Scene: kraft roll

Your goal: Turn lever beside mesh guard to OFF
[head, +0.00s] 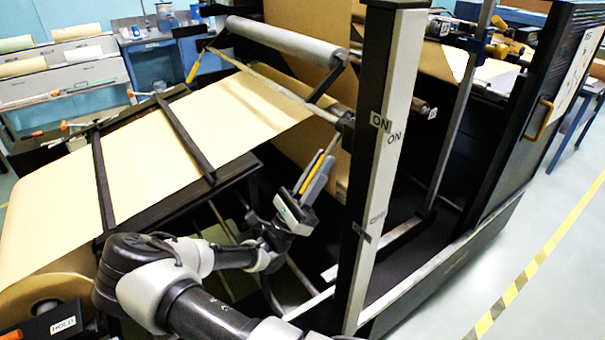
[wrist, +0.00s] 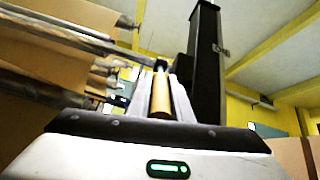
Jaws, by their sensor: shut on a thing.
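The lever is a rod with a yellow handle (head: 311,172), hanging down and left from a pivot on the tall post (head: 383,170). The handle also shows in the wrist view (wrist: 161,100), lying between the two pale fingers. My gripper (head: 318,174) is shut on the handle, reaching up to it from below. A smaller label (head: 376,217) lower on the post is too small to read surely.
Kraft paper (head: 235,105) runs over a dark frame left of my gripper, under a grey roller (head: 287,42). A HOLD label (head: 65,325) sits at lower left near another orange handle. Frame bars surround my arm closely. Open floor lies at right beyond the striped tape.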

